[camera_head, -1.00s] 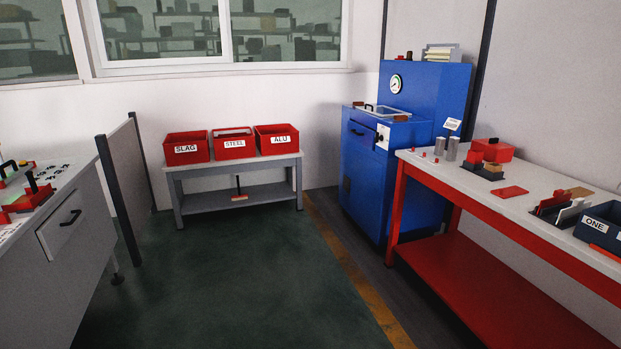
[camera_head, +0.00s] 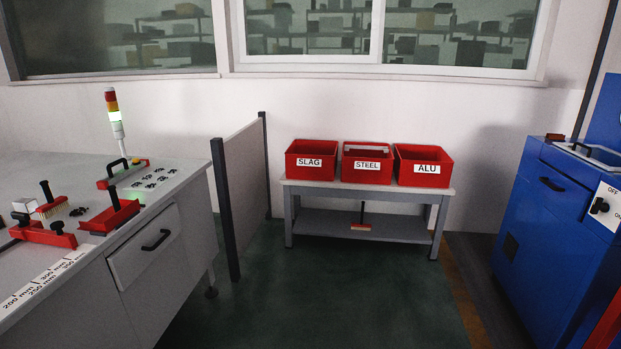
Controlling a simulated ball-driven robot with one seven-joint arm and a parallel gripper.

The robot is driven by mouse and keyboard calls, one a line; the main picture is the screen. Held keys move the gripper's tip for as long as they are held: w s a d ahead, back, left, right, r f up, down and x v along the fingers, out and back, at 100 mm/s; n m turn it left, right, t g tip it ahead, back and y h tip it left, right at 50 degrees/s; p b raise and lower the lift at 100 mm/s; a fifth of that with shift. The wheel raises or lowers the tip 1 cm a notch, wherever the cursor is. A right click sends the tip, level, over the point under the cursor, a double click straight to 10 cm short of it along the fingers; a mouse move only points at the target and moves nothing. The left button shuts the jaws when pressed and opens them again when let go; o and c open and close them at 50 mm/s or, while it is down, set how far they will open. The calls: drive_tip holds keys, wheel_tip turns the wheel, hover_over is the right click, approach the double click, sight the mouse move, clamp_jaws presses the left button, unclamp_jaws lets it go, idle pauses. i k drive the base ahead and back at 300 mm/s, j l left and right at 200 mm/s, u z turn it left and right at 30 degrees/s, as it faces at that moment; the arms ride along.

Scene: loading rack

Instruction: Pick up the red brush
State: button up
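A small red piece with a pale lower edge and an upright dark handle, which looks like a brush (camera_head: 361,227), is on the lower shelf of the grey bench (camera_head: 300,226), below the bins. My gripper is not in view.
Red bins labelled SLAG (camera_head: 311,161), STEEL (camera_head: 367,163) and ALU (camera_head: 426,167) stand on the bench top. A low partition (camera_head: 243,170) separates the left worktable from the bench. A blue machine (camera_head: 545,225) stands at right. The green floor (camera_head: 340,300) between is clear.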

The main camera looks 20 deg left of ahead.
sight(53, 207)
drive_tip(key=i+u, duration=0.2)
drive_tip(key=i, duration=0.35)
drive_tip(key=i+u, duration=0.25)
drive_tip(key=i, duration=0.35)
drive_tip(key=i+l+u, duration=0.2)
drive_tip(key=i, duration=0.35)
drive_tip(key=i+j+u, duration=0.2)
drive_tip(key=i+u, duration=0.7)
drive_tip(key=i, duration=0.15)
